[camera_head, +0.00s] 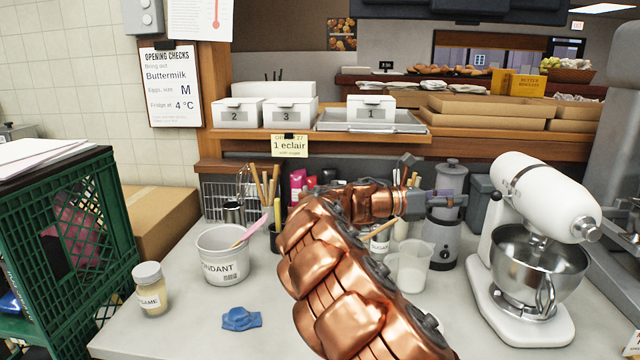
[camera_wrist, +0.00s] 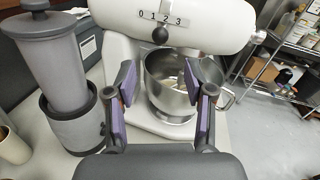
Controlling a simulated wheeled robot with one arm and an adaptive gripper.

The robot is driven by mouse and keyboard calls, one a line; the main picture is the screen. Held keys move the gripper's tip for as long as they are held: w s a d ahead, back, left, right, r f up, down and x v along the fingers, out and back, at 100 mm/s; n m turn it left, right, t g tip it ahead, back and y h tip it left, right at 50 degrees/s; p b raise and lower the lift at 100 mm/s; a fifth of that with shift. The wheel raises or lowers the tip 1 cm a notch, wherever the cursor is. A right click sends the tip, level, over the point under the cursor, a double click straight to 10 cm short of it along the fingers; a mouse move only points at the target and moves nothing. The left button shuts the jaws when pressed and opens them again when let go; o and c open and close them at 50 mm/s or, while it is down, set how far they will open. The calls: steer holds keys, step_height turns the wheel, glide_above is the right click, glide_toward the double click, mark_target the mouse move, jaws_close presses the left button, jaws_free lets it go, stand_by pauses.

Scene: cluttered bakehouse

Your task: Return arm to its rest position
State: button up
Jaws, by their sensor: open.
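My copper-coloured arm reaches from the lower middle of the head view up and over the counter, bending right at the top. My gripper (camera_wrist: 166,88) is open, with its two purple-padded fingers apart and nothing between them. In the head view my gripper (camera_head: 452,200) is small and level, in front of the grey grinder-like machine. In the wrist view the white stand mixer (camera_wrist: 175,28) and its steel bowl (camera_wrist: 170,80) lie beyond the fingers. In the head view the mixer (camera_head: 545,195) stands to the right of my gripper.
A green crate (camera_head: 75,250) stands far left. Numbered boxes (camera_head: 292,112) sit on the shelf.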

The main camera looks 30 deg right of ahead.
steer(key=s+a+f+m+t+y, duration=0.1)
steer(key=s+a+f+m+y, duration=0.2)
steer(key=s+a+m+y, duration=0.55)
steer(key=s+a+f+m+t+y, duration=0.1)
steer(key=s+a+f, duration=0.2)
steer(key=a, duration=0.3)
steer(key=s+a+f+m+t+y+p, duration=0.1)
steer(key=s+a+f+m, duration=0.1)
steer(key=s+a+f, duration=0.2)
steer(key=s+a+f+m+t+y, duration=0.1)
steer(key=s+a+f+m+y, duration=0.1)
steer(key=a, duration=0.8)
steer(key=shift+s+a+f+t, duration=0.25)
steer(key=shift+s+f, duration=0.45)
steer(key=shift+s, duration=0.45)
steer(key=s+a+f+y, duration=0.1)
steer(key=s+a, duration=0.1)
steer(key=a, duration=0.3)
steer(key=s+a+f+m+y, duration=0.1)
steer(key=s+a+f, duration=0.1)
steer(key=a, duration=0.2)
steer(key=s+a+f+m+y, duration=0.1)
steer(key=s+a+f+y, duration=0.1)
steer(key=a, duration=0.3)
steer(key=shift+s+a+t+p, duration=0.25)
steer(key=shift+s+a+p, duration=0.15)
steer(key=shift+s, duration=0.15)
steer(key=shift+c, duration=0.3)
